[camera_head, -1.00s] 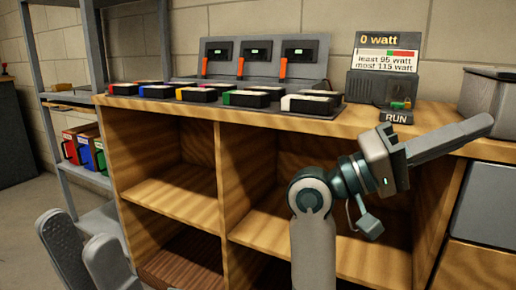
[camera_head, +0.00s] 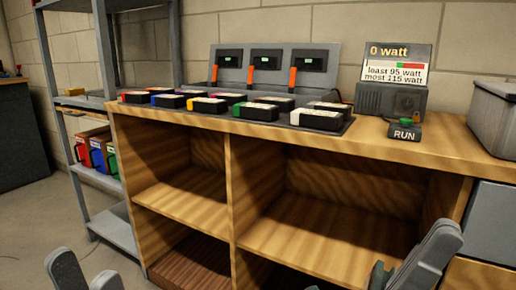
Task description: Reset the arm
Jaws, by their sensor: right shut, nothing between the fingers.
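My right gripper (camera_head: 447,232) is at the lower right, in front of the bench's lower right part. Its grey fingers lie together, pointing up and to the right, and hold nothing. Most of the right arm is out of view below. My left gripper (camera_head: 84,268) is at the bottom left edge, with its two grey fingers apart and nothing seen between them. Its arm is hidden below the frame. Both grippers are clear of the bench top.
A wooden bench (camera_head: 375,142) carries several coloured battery packs (camera_head: 256,111), a three-slot charger panel (camera_head: 262,95), a meter reading 0 watt (camera_head: 392,99) and a RUN button (camera_head: 404,133). A grey bin (camera_head: 495,120) stands at right, a metal shelf (camera_head: 103,110) at left. The bench's compartments look mostly empty.

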